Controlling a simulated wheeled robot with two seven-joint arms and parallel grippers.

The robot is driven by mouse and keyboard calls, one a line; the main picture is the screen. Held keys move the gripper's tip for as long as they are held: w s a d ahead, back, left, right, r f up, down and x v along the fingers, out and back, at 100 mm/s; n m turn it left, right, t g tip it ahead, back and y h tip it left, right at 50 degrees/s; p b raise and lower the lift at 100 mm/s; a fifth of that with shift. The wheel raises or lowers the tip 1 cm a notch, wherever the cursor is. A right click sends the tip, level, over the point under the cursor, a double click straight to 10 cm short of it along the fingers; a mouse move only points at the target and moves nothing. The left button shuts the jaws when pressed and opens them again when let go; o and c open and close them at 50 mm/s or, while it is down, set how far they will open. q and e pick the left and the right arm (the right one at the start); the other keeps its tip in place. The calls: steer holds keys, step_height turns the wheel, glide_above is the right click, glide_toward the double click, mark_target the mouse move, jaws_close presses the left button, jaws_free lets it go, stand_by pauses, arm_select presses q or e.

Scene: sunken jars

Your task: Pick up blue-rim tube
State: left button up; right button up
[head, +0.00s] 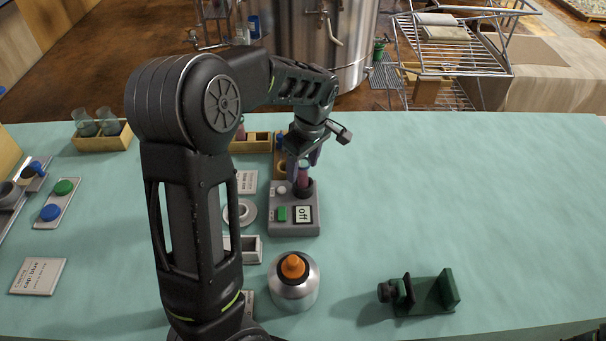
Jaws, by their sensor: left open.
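A tube (303,177) with dark pink contents and what looks like a bluish rim stands upright in the dark socket of a small grey device (307,225). The device has a green button and a display reading "off". My left gripper (303,163) points down from above with its fingers open, one on each side of the tube's upper part. I cannot tell whether the fingers touch it. The gripper and wrist partly hide the area behind the tube.
Behind stand wooden racks (265,146), partly hidden by my arm. A silver pot with an orange top (293,283) stands in front of the device, and a dark green clamp-like stand (427,294) lies front right. Jars in a wooden box (98,142) are far left. The table's right side is clear.

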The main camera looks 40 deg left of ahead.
arm_select(q)
step_height(320, 180, down, 2)
steer(key=shift+a+f, duration=0.1)
steer(key=shift+a, duration=0.05)
steer(key=shift+c, duration=0.5)
jaws_close()
stand_by(0.5)
